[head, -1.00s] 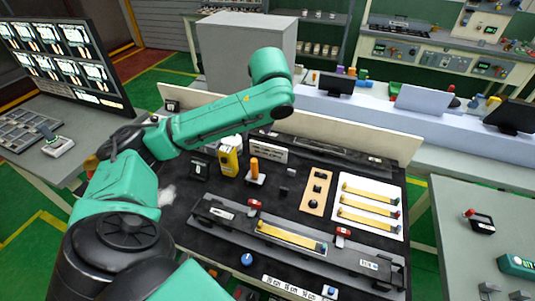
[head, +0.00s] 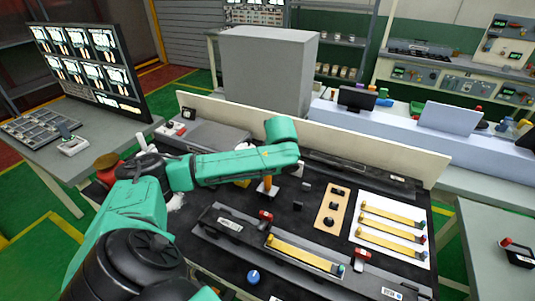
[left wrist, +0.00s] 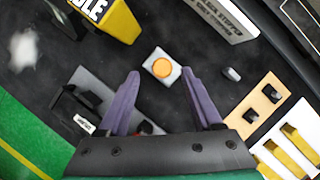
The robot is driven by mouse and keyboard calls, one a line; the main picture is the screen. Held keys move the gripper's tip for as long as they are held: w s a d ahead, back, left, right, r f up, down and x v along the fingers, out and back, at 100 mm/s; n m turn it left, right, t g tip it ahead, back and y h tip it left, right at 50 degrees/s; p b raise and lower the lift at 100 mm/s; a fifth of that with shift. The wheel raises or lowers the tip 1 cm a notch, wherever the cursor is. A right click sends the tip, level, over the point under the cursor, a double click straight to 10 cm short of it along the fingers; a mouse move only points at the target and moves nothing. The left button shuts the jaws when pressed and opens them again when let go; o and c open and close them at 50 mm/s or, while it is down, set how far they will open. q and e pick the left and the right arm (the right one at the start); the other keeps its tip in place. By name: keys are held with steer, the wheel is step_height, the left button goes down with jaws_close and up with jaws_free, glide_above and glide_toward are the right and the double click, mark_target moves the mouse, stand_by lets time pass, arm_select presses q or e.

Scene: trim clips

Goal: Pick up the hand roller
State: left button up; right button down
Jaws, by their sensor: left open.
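The hand roller (head: 267,188) has an upright orange handle and stands on a small pale base on the black bench mat, just below my left forearm in the head view. In the left wrist view the roller (left wrist: 162,68) is seen from above as an orange round end over its pale square base. My left gripper (left wrist: 160,73) is open, with its two purple fingers apart and the roller in line with the gap between their tips. I cannot tell the height between fingertips and handle. In the head view the left fingers are hidden. My right gripper is not in view.
A yellow container (left wrist: 118,20) stands close to the roller, mostly hidden by my arm in the head view. A wooden block with black knobs (head: 333,208) and a white board with yellow strips (head: 390,245) lie to the right. A long dark rail fixture (head: 232,228) lies in front.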

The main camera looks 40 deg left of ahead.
arm_select(q)
steer(key=x, duration=0.2)
steer(key=p+x, duration=0.1)
steer(key=x, duration=0.1)
steer(key=shift+w+f, duration=0.15)
steer(key=shift+w, duration=0.1)
steer(key=shift+a+f, duration=0.1)
steer(key=shift+f, duration=0.15)
jaws_close()
steer(key=shift+r, duration=0.1)
steer(key=shift+w+r, duration=0.1)
steer(key=shift+r, duration=0.5)
step_height(320, 180, up, 13)
steer(key=b, duration=0.2)
step_height(320, 180, up, 6)
steer(key=p, duration=0.1)
glide_above(268, 176)
steer(key=shift+w+a, duration=0.45)
